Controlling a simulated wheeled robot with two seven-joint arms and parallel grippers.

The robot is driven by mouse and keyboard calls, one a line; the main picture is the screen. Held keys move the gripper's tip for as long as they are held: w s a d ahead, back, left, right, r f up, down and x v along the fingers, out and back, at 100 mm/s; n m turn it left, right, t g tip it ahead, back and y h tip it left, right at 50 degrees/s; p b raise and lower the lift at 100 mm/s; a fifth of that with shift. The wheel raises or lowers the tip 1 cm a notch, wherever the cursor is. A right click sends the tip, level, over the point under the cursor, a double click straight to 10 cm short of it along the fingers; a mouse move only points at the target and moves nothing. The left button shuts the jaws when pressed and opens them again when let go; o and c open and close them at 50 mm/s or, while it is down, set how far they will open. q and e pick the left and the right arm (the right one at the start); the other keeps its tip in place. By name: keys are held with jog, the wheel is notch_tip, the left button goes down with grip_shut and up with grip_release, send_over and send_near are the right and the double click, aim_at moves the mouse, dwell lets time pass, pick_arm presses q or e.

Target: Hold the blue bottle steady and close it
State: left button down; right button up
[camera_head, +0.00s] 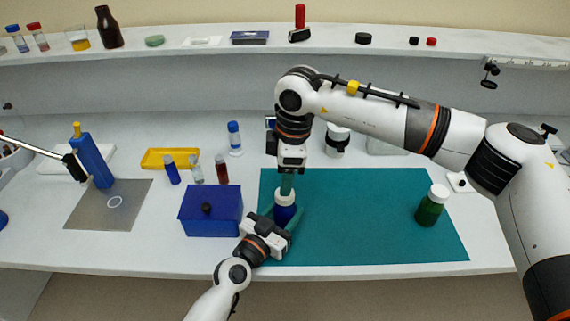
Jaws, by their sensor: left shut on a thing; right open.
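The blue bottle (284,215) stands upright on the left part of the teal mat (365,225). A white cap or collar (285,197) shows at its top. My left gripper (284,221) is shut around the bottle's body from the front, with one finger on each side. My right gripper (287,184) points straight down right above the bottle's top, with its fingertips at or close to the white part. It is open. Whether its fingers touch the white part, and whether the cap is seated, I cannot tell.
A green bottle with a white cap (432,205) stands at the mat's right. A dark blue box (211,212) stands just left of the mat. Small vials and a yellow tray (170,158) are behind it. A shelf (210,42) runs along the back. The mat's middle is clear.

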jog(key=n, duration=0.7)
jog(key=shift+r, duration=0.2)
jog(key=n, duration=0.7)
jog(key=shift+r, duration=0.2)
jog(key=n, duration=0.7)
jog(key=shift+r+h, duration=0.2)
jog(key=shift+h, duration=0.1)
jog(key=n, duration=0.7)
jog(key=shift+r, duration=0.2)
jog(key=n, duration=0.7)
jog(key=shift+r, duration=0.2)
jog(key=n, duration=0.4)
jog(key=shift+r+n+h, duration=0.15)
jog(key=shift+n+h, duration=0.15)
jog(key=n, duration=0.4)
jog(key=shift+a+r, duration=0.1)
jog(key=n, duration=0.5)
jog(key=shift+r+n, duration=0.15)
jog(key=shift+n, duration=0.15)
